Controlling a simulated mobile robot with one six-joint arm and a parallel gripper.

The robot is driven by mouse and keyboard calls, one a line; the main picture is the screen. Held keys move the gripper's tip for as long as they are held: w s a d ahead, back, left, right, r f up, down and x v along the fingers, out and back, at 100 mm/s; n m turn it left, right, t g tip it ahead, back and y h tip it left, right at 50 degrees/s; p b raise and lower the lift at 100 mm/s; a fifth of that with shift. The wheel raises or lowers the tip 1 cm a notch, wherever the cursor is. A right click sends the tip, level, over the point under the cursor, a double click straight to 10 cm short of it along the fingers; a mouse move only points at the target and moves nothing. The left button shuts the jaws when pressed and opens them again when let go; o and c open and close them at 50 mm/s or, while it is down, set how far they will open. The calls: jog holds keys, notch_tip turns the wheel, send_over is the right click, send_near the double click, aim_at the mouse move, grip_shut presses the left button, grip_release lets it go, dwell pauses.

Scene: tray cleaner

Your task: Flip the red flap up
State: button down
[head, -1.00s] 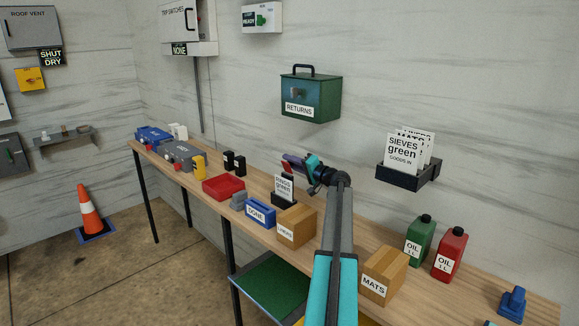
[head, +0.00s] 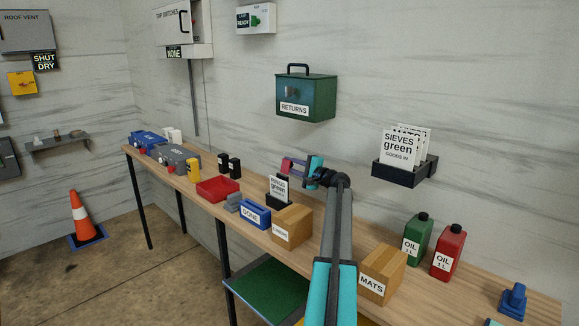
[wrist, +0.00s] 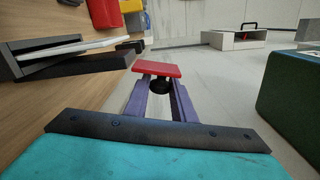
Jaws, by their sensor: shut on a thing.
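My gripper (head: 286,165), with purple fingers, is held above the bench between the card holder and the green RETURNS box. In the wrist view its fingers (wrist: 160,95) are shut on a flat red piece (wrist: 157,70) with a dark round part under it. I cannot tell whether this red piece is the flap. The grey machine (head: 178,157) on the far part of the bench has small red parts, too small to make out. No hinged red flap can be clearly told apart in either view.
The card holder (head: 278,190), the blue DONE bin (head: 255,212) and a cardboard box (head: 293,226) stand near the arm. A red tray (head: 217,189) lies farther left. The RETURNS box (head: 318,100) hangs on the wall; in the wrist view it is close at right (wrist: 290,100).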

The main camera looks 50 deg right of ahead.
dwell(0.4)
jog(key=c, duration=1.5)
grip_release()
jog(key=shift+s, duration=0.15)
jog(key=s+b, duration=0.1)
jog(key=s, duration=0.3)
jog(key=s+a+b, duration=0.1)
jog(key=s, duration=0.4)
jog(key=s+b, duration=0.1)
jog(key=s, duration=0.3)
jog(key=shift+s+a, duration=0.25)
jog(key=shift+a, duration=0.05)
jog(key=shift+w, duration=0.1)
